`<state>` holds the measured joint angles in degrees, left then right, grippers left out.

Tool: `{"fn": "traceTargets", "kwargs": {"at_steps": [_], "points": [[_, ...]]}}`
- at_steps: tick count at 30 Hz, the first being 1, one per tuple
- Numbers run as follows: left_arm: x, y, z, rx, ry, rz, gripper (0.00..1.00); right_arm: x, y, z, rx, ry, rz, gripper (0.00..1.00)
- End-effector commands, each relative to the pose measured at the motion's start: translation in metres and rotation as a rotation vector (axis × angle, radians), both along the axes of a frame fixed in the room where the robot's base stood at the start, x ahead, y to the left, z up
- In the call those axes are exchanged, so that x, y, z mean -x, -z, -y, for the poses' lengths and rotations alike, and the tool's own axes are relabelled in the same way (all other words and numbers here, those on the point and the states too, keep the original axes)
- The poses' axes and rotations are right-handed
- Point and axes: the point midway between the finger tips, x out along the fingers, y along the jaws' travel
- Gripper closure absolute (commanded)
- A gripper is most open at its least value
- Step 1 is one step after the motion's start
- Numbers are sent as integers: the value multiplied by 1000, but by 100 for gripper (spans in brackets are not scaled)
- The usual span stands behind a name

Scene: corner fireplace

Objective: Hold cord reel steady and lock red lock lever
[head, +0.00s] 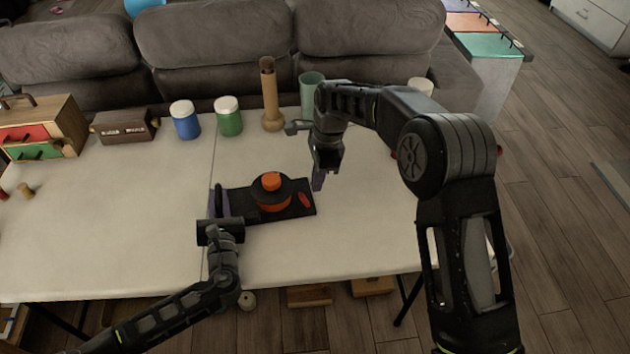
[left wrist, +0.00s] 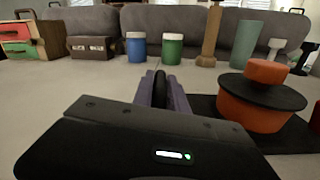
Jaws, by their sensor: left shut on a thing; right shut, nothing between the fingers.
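The cord reel (head: 270,193) is an orange drum with a black disc and orange knob on a black base plate (head: 243,209), flat on the white table. The red lock lever (head: 305,199) is a small red piece at the plate's right end. My left gripper (head: 217,203) is shut on the black handle (head: 222,200) at the plate's left end; the handle also shows between the fingers in the left wrist view (left wrist: 160,90), with the reel (left wrist: 258,98) to its right. My right gripper (head: 317,182) is shut and empty, above the table just beyond the plate's right end.
Blue (head: 185,119) and green (head: 228,116) jars, a brown wooden bottle (head: 270,95) and a pale green cup (head: 312,92) stand along the back. A brown box (head: 125,126) and a small drawer cabinet (head: 40,128) are at left. The table's left middle is clear.

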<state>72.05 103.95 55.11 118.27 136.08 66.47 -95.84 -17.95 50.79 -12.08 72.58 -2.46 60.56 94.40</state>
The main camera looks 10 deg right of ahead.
Motion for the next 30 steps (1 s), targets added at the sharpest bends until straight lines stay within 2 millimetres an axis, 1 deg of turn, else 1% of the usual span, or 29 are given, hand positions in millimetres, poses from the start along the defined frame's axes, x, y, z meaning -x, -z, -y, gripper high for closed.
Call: {"fn": "traceTargets", "kwargs": {"at_steps": [5,7,9,15,19,24,30], "points": [[0,1,-1,-3,-2,-2,100,-3,-9,22,0,3,2,100],[0,1,-1,-3,-2,-2,100,-5,-14,35,0,3,3,100],[0,1,-1,-3,-2,-2,100,-5,-32,28,-2,-2,5,100],[0,1,-1,-3,-1,-2,100,-4,-75,22,-1,0,5,100],[0,1,-1,-3,-1,-2,100,-3,-96,19,0,-1,3,100],[0,1,0,-2,0,-2,100,-2,-110,17,0,0,2,100],[0,1,0,-2,1,-2,100,-2,-112,17,0,1,0,100]]}}
